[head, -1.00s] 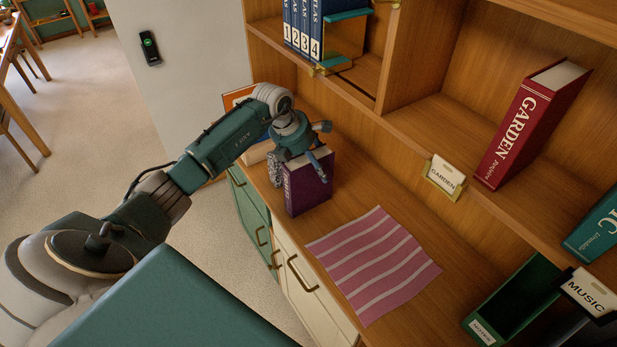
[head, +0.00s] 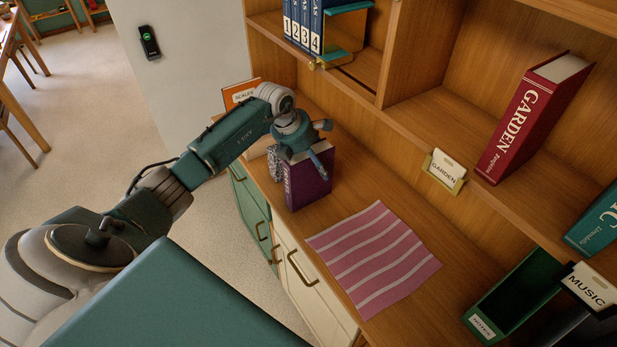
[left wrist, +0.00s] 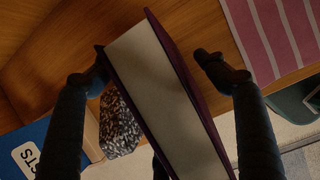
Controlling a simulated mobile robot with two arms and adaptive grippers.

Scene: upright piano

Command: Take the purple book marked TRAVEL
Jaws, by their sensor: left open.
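The purple book (head: 309,180) stands upright on the wooden counter, its spine lettering too small to read surely. My left gripper (head: 303,160) is over its top. In the left wrist view, the book's pale page block (left wrist: 165,95) runs between my two open fingers (left wrist: 150,72). The left finger is close to one cover, where I cannot tell contact; the right finger shows a gap to the other cover. My right gripper is not in view.
A speckled object (left wrist: 118,125) stands close beside the book. An orange book marked SCALES (head: 241,95) is behind my arm. A pink striped cloth (head: 375,258) lies to the right. A green box (head: 515,297) and a shelf with the red GARDEN book (head: 530,120) are further right.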

